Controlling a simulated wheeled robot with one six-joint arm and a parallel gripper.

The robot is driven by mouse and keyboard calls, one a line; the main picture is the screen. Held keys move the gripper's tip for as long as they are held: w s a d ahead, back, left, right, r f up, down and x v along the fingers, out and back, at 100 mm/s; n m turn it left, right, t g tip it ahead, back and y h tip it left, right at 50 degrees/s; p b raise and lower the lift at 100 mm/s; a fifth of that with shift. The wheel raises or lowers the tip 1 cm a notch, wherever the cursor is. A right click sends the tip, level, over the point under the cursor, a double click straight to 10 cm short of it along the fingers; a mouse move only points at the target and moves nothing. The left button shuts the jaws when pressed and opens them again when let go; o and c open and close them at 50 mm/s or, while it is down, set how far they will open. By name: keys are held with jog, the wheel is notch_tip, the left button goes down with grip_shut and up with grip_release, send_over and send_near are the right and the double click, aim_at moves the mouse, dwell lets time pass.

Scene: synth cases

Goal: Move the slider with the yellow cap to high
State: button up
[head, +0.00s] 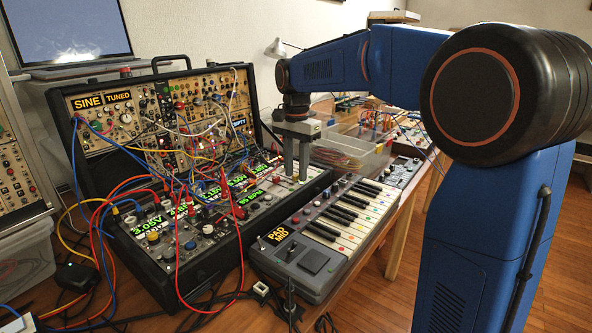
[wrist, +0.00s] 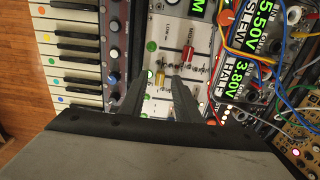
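The slider with the yellow cap (wrist: 160,78) stands on a pale panel (wrist: 168,32) in the wrist view. My gripper (wrist: 159,80) is open, with its two grey fingers apart and pointing at the panel. The yellow cap shows between the fingertips, with room visible at its sides; contact is not seen. A slider with a red cap (wrist: 188,52) is just beyond, up and right. In the head view my gripper (head: 296,175) points down at the right end of the lower case. No "high" mark is readable.
Patch cables (wrist: 232,40) crowd the modules right of the panel in the wrist view. A keyboard (head: 335,225) lies beside the case in the head view. A clear plastic bin (head: 350,155) stands behind my gripper. The upright synth case (head: 95,150) is to the left.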

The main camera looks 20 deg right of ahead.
aim_at(277, 174)
jog(key=shift+f, duration=0.2)
grip_shut()
jog(key=shift+w+a+r, duration=0.1)
jog(key=shift+w+a, duration=0.6)
jog(key=shift+w, duration=0.3)
jog(key=shift+w+a+f, duration=0.1)
jog(key=shift+w+a, duration=0.65)
jog(key=shift+w, duration=0.25)
jog(key=shift+w+a+r, duration=0.1)
jog(key=shift+w+a, duration=0.6)
jog(key=shift+w, duration=0.3)
grip_release()
